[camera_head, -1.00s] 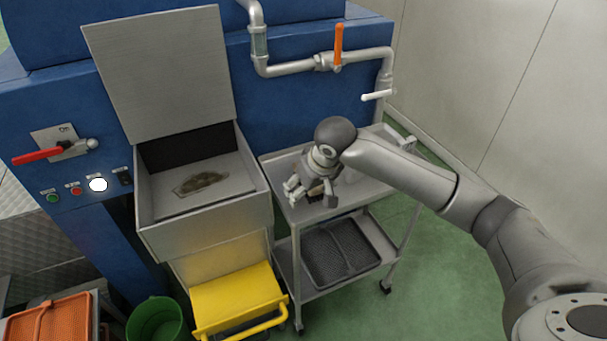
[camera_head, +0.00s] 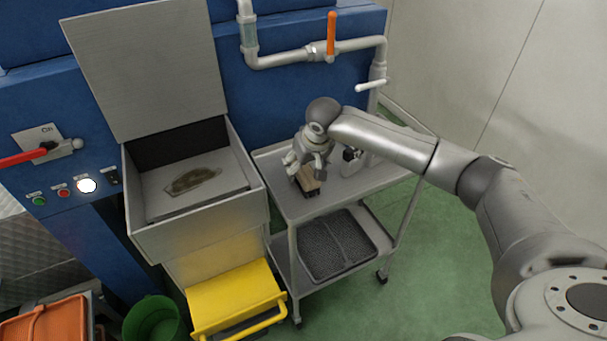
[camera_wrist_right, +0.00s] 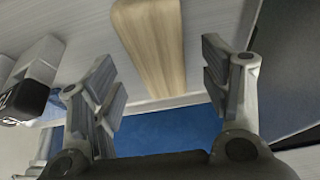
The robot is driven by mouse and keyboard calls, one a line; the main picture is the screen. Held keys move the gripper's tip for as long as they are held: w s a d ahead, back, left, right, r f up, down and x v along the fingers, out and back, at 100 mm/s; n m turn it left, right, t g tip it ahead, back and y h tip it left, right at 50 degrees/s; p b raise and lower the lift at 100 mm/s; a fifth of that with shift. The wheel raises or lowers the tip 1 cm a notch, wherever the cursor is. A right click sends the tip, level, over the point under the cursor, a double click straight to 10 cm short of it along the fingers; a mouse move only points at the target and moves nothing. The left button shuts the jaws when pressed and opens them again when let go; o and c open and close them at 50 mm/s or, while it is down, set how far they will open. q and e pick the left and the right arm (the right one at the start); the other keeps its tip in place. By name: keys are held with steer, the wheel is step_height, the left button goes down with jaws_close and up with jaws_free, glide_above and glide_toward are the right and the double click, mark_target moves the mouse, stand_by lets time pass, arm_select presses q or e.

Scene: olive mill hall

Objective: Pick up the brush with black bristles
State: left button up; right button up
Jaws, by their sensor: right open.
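A brush with a pale wooden body (camera_head: 309,186) lies on the top shelf of the steel cart (camera_head: 292,212). Its side looks dark in the head view, but single bristles cannot be made out. My right gripper (camera_head: 306,172) is open above the brush and hides part of it. In the right wrist view the wooden body (camera_wrist_right: 150,40) shows ahead of the gap between the open fingers (camera_wrist_right: 161,85), with nothing held. My left gripper is not in view.
A white container with a black top (camera_head: 351,160) stands on the cart right of the gripper. A dark tray (camera_head: 335,247) lies on the lower shelf. An open steel hopper (camera_head: 215,215) adjoins the cart at the left. A blue machine (camera_head: 280,90) stands behind.

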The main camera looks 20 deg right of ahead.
mark_target(304, 169)
steer(key=shift+x, duration=1.5)
steer(key=shift+f+p, duration=0.2)
steer(key=shift+p, duration=0.25)
steer(key=c, duration=1.2)
